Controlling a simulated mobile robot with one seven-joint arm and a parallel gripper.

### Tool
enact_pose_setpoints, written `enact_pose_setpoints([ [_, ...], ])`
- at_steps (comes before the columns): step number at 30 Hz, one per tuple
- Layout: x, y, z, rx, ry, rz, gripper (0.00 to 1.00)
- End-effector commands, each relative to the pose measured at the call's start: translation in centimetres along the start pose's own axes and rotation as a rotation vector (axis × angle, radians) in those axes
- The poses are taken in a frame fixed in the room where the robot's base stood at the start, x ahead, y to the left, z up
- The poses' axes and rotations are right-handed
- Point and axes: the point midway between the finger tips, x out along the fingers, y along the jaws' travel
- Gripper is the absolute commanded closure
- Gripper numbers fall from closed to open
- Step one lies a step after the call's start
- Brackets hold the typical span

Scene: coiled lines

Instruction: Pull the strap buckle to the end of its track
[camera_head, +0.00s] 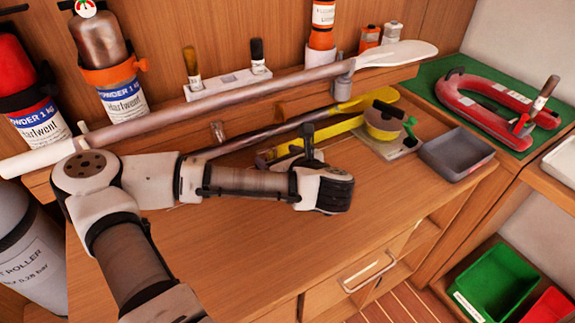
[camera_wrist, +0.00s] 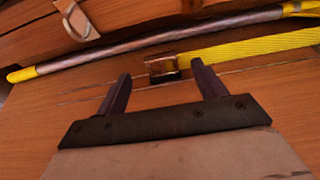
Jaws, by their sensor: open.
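In the wrist view, a small coppery metal buckle (camera_wrist: 163,67) sits at the end of a flat yellow strap (camera_wrist: 250,46) on the wooden bench top. The strap runs off to the right. Thin dark lines on the wood lie left and right of the buckle; I cannot tell if they are the track. My gripper (camera_wrist: 161,78) is open, its two dark fingers either side of the buckle in the picture; contact is not clear. In the head view the yellow strap (camera_head: 343,125) leads to a round yellow reel (camera_head: 383,124); my arm hides the buckle's surroundings.
A pole with yellow ends (camera_wrist: 150,42) lies behind the buckle. A long paddle (camera_head: 240,92) lies further back. A grey tray (camera_head: 456,153) stands right of the reel. The bench's front (camera_head: 250,255) is clear.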

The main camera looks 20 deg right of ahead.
Motion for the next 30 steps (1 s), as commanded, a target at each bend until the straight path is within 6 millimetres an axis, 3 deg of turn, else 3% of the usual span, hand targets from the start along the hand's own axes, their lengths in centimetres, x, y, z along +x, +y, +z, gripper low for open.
enact_pose_setpoints([
  [3, -2.3, -0.1, -0.2, 0.001, -0.001, -0.005, 0.30],
  [9, -4.3, -0.1, 0.0, 0.000, -0.001, -0.003, 0.30],
  [25, -4.7, 0.0, 0.1, 0.000, 0.001, 0.000, 0.30],
  [30, -5.6, 0.0, 2.3, 0.000, 0.000, 0.000, 0.30],
])
